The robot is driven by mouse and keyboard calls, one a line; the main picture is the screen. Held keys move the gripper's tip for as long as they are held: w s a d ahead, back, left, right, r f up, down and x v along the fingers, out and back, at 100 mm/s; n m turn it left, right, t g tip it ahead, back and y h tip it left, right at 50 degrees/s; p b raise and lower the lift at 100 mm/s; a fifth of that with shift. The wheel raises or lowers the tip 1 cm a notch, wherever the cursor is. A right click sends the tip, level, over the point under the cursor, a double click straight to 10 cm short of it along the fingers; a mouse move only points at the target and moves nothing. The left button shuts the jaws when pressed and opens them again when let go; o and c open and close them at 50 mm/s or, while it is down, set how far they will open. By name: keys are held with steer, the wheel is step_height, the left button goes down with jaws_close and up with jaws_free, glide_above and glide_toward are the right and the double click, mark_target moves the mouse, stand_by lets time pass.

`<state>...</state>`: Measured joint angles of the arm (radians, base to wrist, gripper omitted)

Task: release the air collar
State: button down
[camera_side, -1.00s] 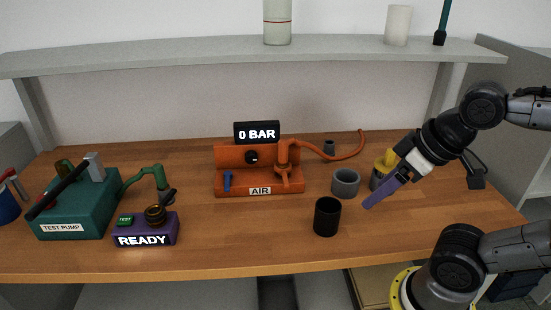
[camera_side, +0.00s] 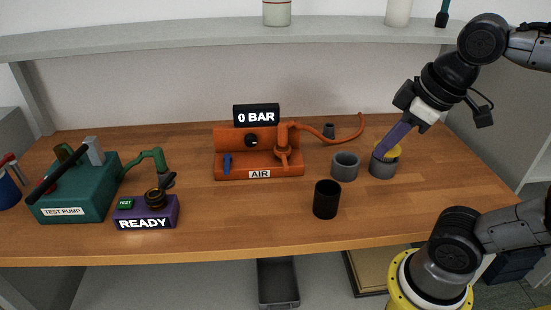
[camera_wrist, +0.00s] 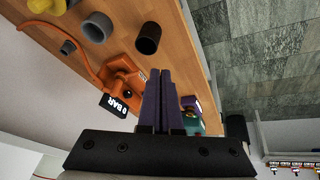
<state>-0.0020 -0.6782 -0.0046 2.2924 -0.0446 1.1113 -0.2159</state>
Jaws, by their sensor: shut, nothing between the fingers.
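The orange air unit (camera_side: 230,173), labelled AIR, stands at the middle back of the bench. Its display (camera_side: 256,115) reads 0 BAR. An upright orange coupling (camera_side: 282,140) on its right side joins a curved orange hose (camera_side: 345,138); I cannot tell which part is the collar. The unit also shows in the wrist view (camera_wrist: 120,68). My gripper (camera_side: 380,154) has purple fingers, shut and empty, angled down and left. The fingers also show in the wrist view (camera_wrist: 160,75).
A grey cup (camera_side: 345,168) and a black cup (camera_side: 327,200) stand between the air unit and my gripper. A green test pump (camera_side: 95,190) and a purple box (camera_side: 165,216) reading READY are at left. The front middle of the bench is clear.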

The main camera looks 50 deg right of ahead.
mark_target(284, 156)
steer(key=w+r+n+g+h, duration=0.1)
steer(key=w+r+n+g, duration=0.15)
steer(key=w, duration=0.75)
steer(key=w+r+n+g+h, duration=0.15)
steer(key=w+r, duration=0.25)
steer(key=w, duration=0.7)
steer(key=w+a+f+n+g, duration=0.2)
steer(key=w+f+g, duration=0.2)
steer(key=w+f, duration=0.8)
step_height(284, 156, down, 4)
steer(key=shift+w+f, duration=0.1)
steer(key=shift+w, duration=0.2)
steer(key=shift+a, duration=0.1)
steer(key=x, duration=1)
steer(key=shift+s+f, duration=0.15)
steer(key=shift+s+d, duration=0.75)
steer(key=shift+d, duration=0.15)
steer(key=shift+s+d, duration=0.5)
steer(key=shift+d, duration=0.05)
